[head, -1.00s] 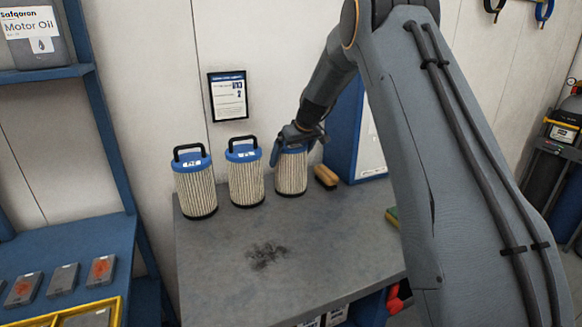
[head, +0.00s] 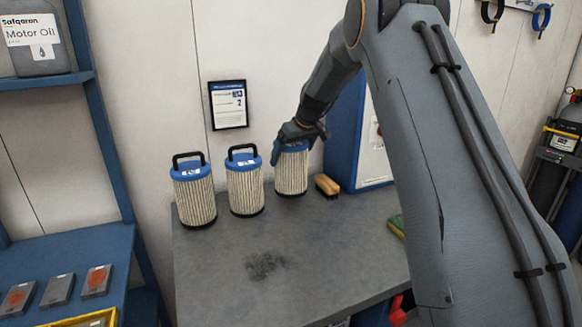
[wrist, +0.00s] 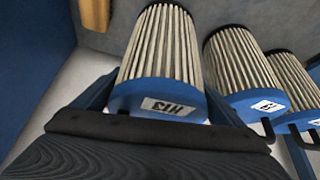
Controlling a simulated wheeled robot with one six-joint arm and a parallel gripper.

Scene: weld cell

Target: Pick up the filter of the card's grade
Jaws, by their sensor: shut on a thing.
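Three pleated filters with blue tops are in the head view: the left one (head: 195,195) and the middle one (head: 245,187) stand upright on the grey bench (head: 330,250), black handles up. My gripper (head: 297,140) is shut on the right filter (head: 291,174), which is upright and seems slightly above the bench. Its handle is hidden by the gripper. In the wrist view this held filter (wrist: 163,55) sits between the fingers, its upside-down label seeming to read H13. The other filters' labels are too small to read surely. The wall card (head: 229,105) seems to show H13 and 2.
A wooden brush (head: 327,185) lies just right of the held filter, beside a blue cabinet (head: 365,140). A green and yellow sponge (head: 397,225) is at the bench's right edge. The bench's front is clear but for a dark smudge (head: 266,264).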

